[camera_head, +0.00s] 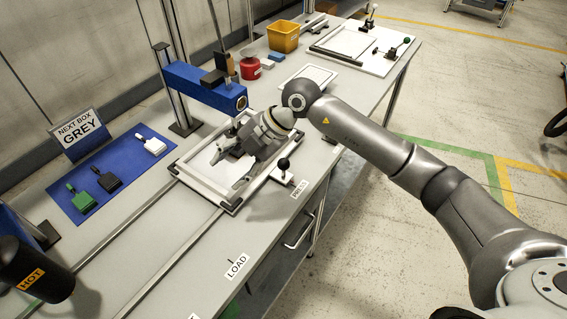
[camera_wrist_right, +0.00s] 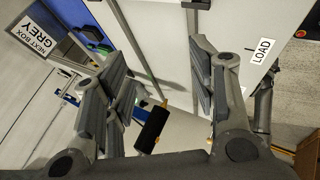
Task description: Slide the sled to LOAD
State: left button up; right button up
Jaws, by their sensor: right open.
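The sled (camera_head: 203,188) is a light framed tray on two rails, at the PRESS label (camera_head: 300,189) in the head view. A black ball knob (camera_head: 284,164) stands at its right side. The LOAD label (camera_head: 237,266) lies nearer along the front edge, and it also shows in the right wrist view (camera_wrist_right: 262,51). My right gripper (camera_head: 229,166) is over the sled, left of the knob, and partly hides the tray. In the right wrist view its fingers (camera_wrist_right: 160,78) are apart with nothing held between them. Contact with the sled cannot be told. My left gripper is out of view.
A blue press arm (camera_head: 200,86) overhangs the sled's far side. A black HOT cylinder (camera_head: 30,265) stands at near left. A red pot (camera_head: 250,68) and yellow bin (camera_head: 284,37) stand farther back. The rails toward LOAD look clear.

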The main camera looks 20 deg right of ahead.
aim_at(285, 160)
jog(key=w+d+m+h, duration=0.35)
jog(key=d+h, duration=0.35)
jog(key=d, duration=0.7)
jog(key=f+p, duration=0.1)
jog(key=f, duration=0.2)
jog(key=w+f, duration=0.1)
jog(key=f, duration=0.2)
jog(key=w+f+p, duration=0.1)
jog(key=f, duration=0.3)
jog(key=shift+w+a+f+p, duration=0.1)
jog(key=shift+a+p, duration=0.2)
jog(key=shift+c, duration=0.2)
grip_shut()
